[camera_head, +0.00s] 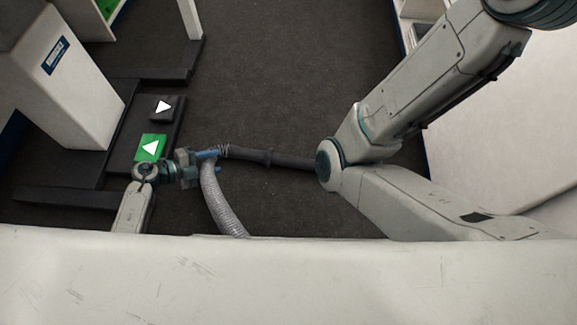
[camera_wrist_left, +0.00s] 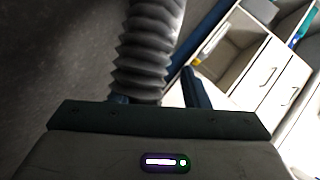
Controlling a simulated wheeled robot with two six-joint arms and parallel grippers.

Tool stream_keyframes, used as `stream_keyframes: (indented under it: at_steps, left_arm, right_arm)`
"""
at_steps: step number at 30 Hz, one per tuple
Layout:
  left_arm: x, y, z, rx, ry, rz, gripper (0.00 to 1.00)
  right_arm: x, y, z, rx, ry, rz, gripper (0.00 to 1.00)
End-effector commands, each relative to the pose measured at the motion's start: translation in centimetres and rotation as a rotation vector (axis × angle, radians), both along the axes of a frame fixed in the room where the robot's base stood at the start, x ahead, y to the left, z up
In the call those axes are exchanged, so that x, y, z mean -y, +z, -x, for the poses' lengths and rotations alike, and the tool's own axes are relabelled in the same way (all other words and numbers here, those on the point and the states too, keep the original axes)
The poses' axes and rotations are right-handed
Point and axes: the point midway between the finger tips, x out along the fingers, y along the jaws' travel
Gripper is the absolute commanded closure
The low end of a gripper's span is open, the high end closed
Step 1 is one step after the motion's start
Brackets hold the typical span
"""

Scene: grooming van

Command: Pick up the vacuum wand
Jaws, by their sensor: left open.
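The vacuum wand (camera_head: 265,157) is a dark tube lying across the middle of the head view. Its right end is hidden behind my right arm. A grey ribbed hose (camera_head: 221,205) curves down near its left end and fills the upper middle of the left wrist view (camera_wrist_left: 150,45). My left gripper (camera_head: 210,161) is open at the left end of the wand, by the hose. In the left wrist view its fingers (camera_wrist_left: 157,90) stand either side of the hose; contact cannot be told. My right gripper is out of view.
A white cabinet (camera_head: 65,80) stands at the left beside a dark platform with a green arrow pad (camera_head: 151,148) and a black arrow pad (camera_head: 167,107). Dark floor (camera_head: 270,60) is open in the middle. White shelving (camera_wrist_left: 250,60) shows at the right of the left wrist view.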

Motion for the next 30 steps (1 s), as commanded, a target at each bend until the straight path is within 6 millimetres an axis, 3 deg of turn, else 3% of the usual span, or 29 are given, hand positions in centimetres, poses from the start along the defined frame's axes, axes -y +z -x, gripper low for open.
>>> stream_keyframes:
  at_steps: [4,12,17,30]
  left_arm:
    - [0.8,-1.2,-0.4,0.0,-0.022,-0.013,0.58]
    - [4.0,-2.7,-2.3,-0.001,-0.021,-0.014,0.58]
    - [4.6,-3.0,-2.6,-0.002,-0.021,-0.015,0.58]
    - [8.3,-4.8,-4.8,-0.002,-0.02,-0.013,0.58]
  right_arm:
    - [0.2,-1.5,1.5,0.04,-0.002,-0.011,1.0]
    - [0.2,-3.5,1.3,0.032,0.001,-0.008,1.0]
    - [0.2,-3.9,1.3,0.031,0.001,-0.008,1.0]
    - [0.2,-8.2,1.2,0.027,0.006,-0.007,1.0]
